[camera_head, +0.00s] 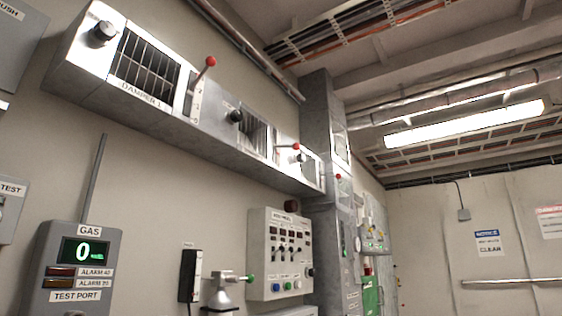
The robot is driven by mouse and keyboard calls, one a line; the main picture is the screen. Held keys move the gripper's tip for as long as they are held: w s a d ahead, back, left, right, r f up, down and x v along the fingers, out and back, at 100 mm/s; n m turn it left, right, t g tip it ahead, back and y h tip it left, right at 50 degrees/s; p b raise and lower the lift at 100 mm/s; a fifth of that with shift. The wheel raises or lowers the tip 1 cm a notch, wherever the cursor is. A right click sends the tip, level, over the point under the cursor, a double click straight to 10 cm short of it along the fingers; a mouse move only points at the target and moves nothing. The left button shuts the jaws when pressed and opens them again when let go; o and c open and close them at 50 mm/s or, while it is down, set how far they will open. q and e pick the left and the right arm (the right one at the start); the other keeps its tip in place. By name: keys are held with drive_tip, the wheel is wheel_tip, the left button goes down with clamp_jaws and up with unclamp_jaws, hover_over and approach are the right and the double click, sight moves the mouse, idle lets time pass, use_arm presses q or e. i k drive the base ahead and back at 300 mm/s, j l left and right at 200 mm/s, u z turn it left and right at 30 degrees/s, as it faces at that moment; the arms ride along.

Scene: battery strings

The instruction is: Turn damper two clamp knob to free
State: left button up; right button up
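The duct along the left wall carries two damper units. The farther unit, which I take as damper two, has a black clamp knob (235,116) left of its grille (256,136). A small label by that knob is too small to read, so I cannot tell its setting. Neither of my grippers is in view.
Below the duct are a gas panel (78,250) reading 0, a black wall device (189,276), a grey fitting with a green knob (250,279) and a switch panel (281,285). A grey column (320,110) stands beyond.

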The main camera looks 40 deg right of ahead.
sight(237, 116)
drive_tip(key=z, duration=1)
